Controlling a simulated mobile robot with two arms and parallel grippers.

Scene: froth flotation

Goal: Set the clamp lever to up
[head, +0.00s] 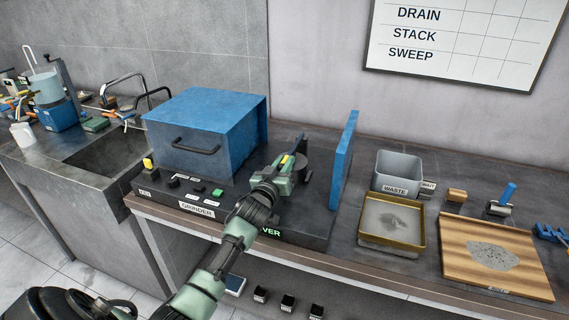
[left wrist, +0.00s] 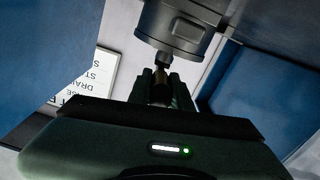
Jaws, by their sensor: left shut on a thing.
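The grinder has a blue housing (head: 205,130) and a dark base, with a blue panel (head: 343,160) standing open at its right. My left gripper (head: 285,168) reaches in between them, beside a dark round part (head: 301,165) with a dark bar rising near it. In the left wrist view its fingers (left wrist: 161,92) are shut on a small stem, the clamp lever (left wrist: 162,64), just below a grey cylinder (left wrist: 175,28). The fingers and arm hide most of the lever, so its exact angle cannot be told. My right gripper is not in view.
A grey waste bin (head: 397,172), a gold-rimmed tray (head: 391,243) and a wooden board (head: 520,280) with grey powder stand right of the grinder. A sink (head: 105,153) is at the left. My left arm crosses the counter's front edge.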

